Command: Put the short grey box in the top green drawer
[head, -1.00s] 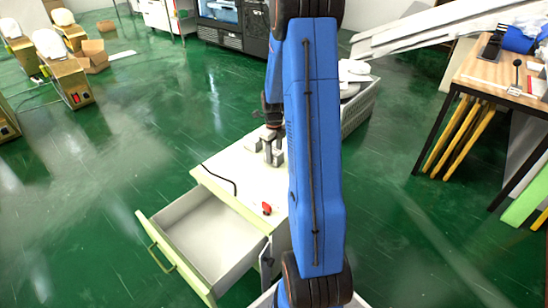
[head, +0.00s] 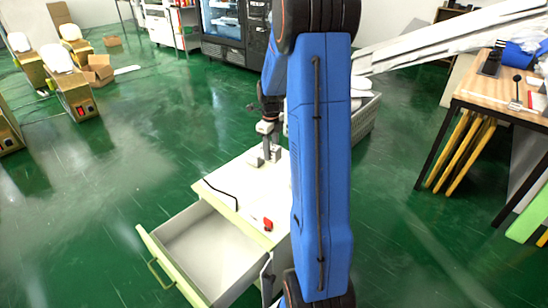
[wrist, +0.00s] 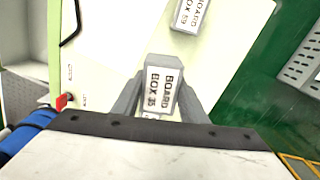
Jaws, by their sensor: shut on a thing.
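My gripper (wrist: 160,95) is shut on a grey box labelled "BOARD BOX 35" (wrist: 161,88). A second grey box, "BOARD BOX 59" (wrist: 190,14), lies beyond it on the cabinet top and is cut by the frame edge. I cannot tell from these views which box is shorter. In the head view my gripper (head: 264,157) is over the far part of the white cabinet top (head: 240,195). The green-fronted drawer (head: 165,262) is pulled out at the near left, and its visible interior is empty. My blue arm hides the cabinet's right side.
A grey crate (head: 364,118) stands behind the cabinet. A wooden table (head: 490,88) is at the right. The green floor left of the drawer is clear.

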